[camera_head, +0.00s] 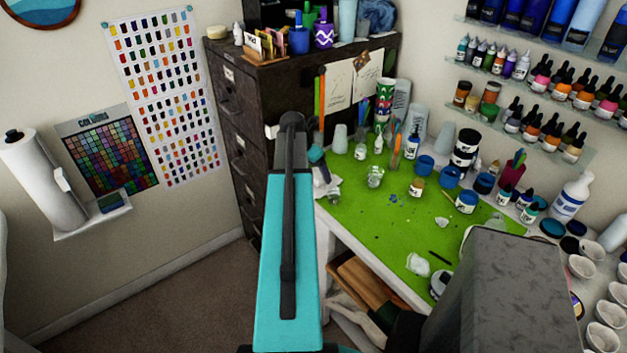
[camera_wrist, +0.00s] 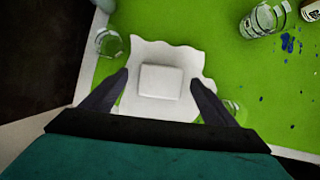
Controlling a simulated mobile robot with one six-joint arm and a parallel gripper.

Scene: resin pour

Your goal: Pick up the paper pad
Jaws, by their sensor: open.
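A small white paper pad (camera_wrist: 161,81) lies on a wavy-edged white sheet (camera_wrist: 150,52) on the green mat (camera_wrist: 228,70) in the wrist view. My gripper (camera_wrist: 158,88) is open, with its two dark fingers on the left and right of the pad. The fingers appear apart from the pad; their height above it is hard to judge. In the head view, my teal arm covers most of that area. White material (camera_head: 326,182) shows just to the right of the arm, and I cannot tell which part of it is the pad.
A clear glass (camera_wrist: 109,42) stands left of the sheet, and another (camera_wrist: 262,20) lies at upper right beside a small bottle (camera_wrist: 310,10). Jars and bottles crowd the back and right of the green table (camera_head: 350,208). A dark drawer cabinet (camera_head: 235,120) stands at left.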

